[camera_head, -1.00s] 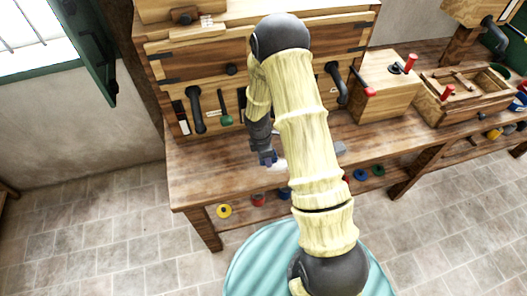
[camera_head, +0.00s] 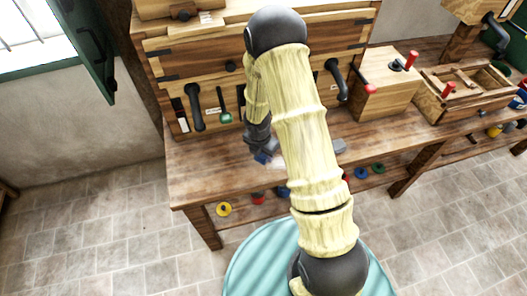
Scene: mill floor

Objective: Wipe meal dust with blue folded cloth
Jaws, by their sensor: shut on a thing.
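My gripper (camera_head: 262,157) is low over the wooden bench top (camera_head: 205,170), left of my arm. It is shut on the blue folded cloth (camera_head: 262,158), of which only a small dark blue part shows at the fingertips. The cloth is at or close to the bench surface; I cannot tell whether it touches. A pale patch of meal dust (camera_head: 279,164) shows on the bench just right of the cloth, partly hidden by my arm.
A wooden cabinet (camera_head: 190,65) with black handles and a green-knobbed lever (camera_head: 225,117) stands behind the gripper. A grey object (camera_head: 339,146) lies right of my arm. Wooden boxes with red handles (camera_head: 385,85) stand further right. The bench's left front is clear.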

